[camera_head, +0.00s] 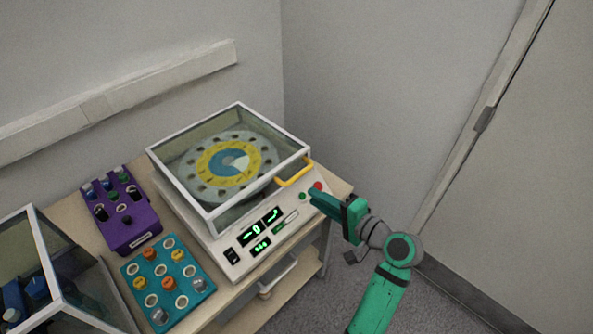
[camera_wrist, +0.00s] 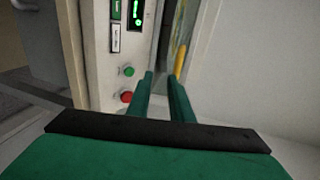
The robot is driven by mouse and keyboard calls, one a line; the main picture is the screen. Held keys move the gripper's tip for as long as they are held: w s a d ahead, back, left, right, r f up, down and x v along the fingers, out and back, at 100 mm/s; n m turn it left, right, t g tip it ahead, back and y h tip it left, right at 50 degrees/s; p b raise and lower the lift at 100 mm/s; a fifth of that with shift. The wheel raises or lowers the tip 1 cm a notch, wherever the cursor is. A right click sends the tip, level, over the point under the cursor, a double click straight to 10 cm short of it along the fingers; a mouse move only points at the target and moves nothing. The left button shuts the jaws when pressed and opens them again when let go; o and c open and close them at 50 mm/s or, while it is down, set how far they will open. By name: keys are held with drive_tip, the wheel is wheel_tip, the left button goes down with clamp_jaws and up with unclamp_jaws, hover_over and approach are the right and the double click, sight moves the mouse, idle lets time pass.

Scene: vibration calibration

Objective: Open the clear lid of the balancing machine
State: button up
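The balancing machine (camera_head: 233,258) stands on a table, and its clear lid (camera_head: 240,112) with a white frame is down over a yellow and blue disc (camera_head: 232,163). A yellow handle (camera_head: 295,174) sits on the lid's right edge. My gripper (camera_head: 316,201) is at the machine's right front corner, just below and right of the handle and apart from it. In the wrist view, the two green fingers of my gripper (camera_wrist: 162,76) have a gap between them and hold nothing. The handle (camera_wrist: 180,61) shows just beyond the right finger.
A green button (camera_wrist: 129,71) and a red button (camera_wrist: 126,97) lie close to the fingers. A purple box (camera_head: 130,225) and a teal tray (camera_head: 152,270) of round parts stand left of the machine. Another clear case (camera_head: 50,265) is at far left. Walls stand behind and right.

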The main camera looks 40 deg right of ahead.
sight(302, 175)
wheel_tip(302, 175, up, 4)
drive_tip(key=s+d+f, duration=0.1)
drive_tip(key=d, duration=0.1)
drive_tip(key=shift+y, duration=0.3)
drive_tip(key=x, duration=1)
drive_tip(key=shift+w+r, duration=0.3)
clamp_jaws()
